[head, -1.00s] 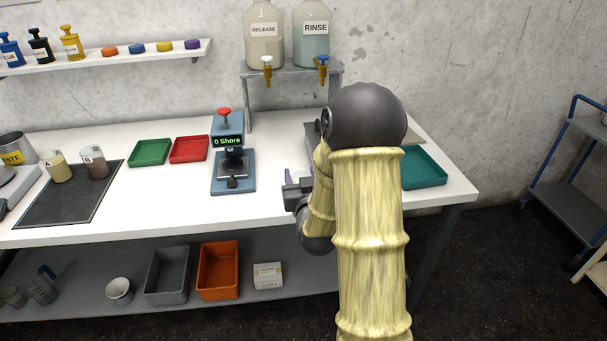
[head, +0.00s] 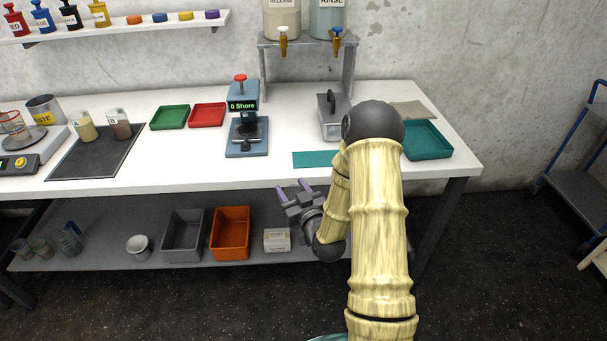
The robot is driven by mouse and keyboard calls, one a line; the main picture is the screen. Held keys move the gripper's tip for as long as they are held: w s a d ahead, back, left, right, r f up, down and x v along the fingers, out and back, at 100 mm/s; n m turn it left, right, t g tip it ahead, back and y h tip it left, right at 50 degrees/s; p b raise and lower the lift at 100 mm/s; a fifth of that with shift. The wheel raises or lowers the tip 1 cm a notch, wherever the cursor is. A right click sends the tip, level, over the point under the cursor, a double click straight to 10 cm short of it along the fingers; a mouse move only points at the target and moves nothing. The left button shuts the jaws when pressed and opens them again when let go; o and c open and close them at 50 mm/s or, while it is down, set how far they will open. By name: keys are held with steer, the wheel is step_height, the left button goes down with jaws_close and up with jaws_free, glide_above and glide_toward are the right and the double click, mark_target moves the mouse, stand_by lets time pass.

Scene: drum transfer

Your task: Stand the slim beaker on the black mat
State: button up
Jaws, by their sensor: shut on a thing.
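The black mat (head: 88,165) lies flat on the left of the white table. Cup A (head: 84,127) and cup B (head: 118,124) stand at its back, and its front part is bare. My gripper (head: 294,186) is in front of the table edge, to the right of the mat, with its two purple fingers pointing up and left. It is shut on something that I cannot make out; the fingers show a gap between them. I cannot pick out the slim beaker for certain. Clear beakers stand on the lower shelf (head: 40,247) at the far left.
A scale (head: 40,148) with a red-marked beaker (head: 14,123) stands left of the mat. Green (head: 170,117) and red (head: 207,115) trays and a blue gauge (head: 247,135) stand right of it. The table front between mat and gauge is clear.

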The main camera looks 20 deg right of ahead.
steer(key=s+a+f+n+y, duration=0.2)
steer(key=a+f+y, duration=0.1)
steer(key=a+f, duration=0.2)
steer(key=shift+a+f+g+y, duration=0.25)
steer(key=shift+f+g+y, duration=0.05)
steer(key=shift+f, duration=0.6)
steer(key=shift+s, duration=0.2)
